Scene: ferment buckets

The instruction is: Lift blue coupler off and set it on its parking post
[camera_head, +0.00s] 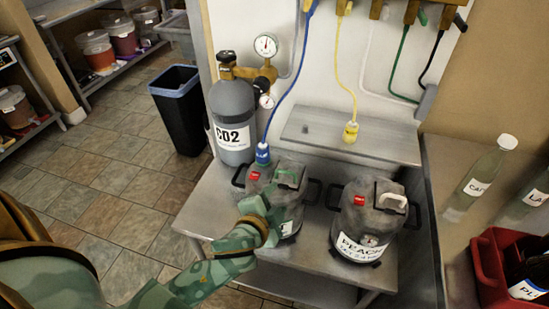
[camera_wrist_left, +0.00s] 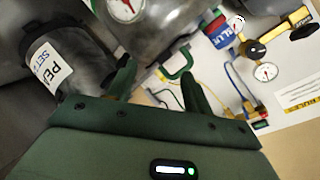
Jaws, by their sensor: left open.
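The blue coupler (camera_head: 263,153) sits upright at the back of the left keg (camera_head: 262,180), with a blue hose rising from it. In the left wrist view, a blue coupler with a label (camera_wrist_left: 217,30) shows at upper right, apart from my fingers. My left gripper (camera_head: 258,204) is open in front of the left keg and hides part of its front. I cannot tell whether the fingers touch the keg. My right gripper is not in view.
A second keg with a peach label (camera_head: 365,218) stands to the right. A CO2 cylinder (camera_head: 232,118) with gauges stands behind left. A yellow coupler (camera_head: 351,132) is over the back ledge (camera_head: 310,128). Bottles (camera_head: 478,180) and a red crate (camera_head: 489,262) are at right.

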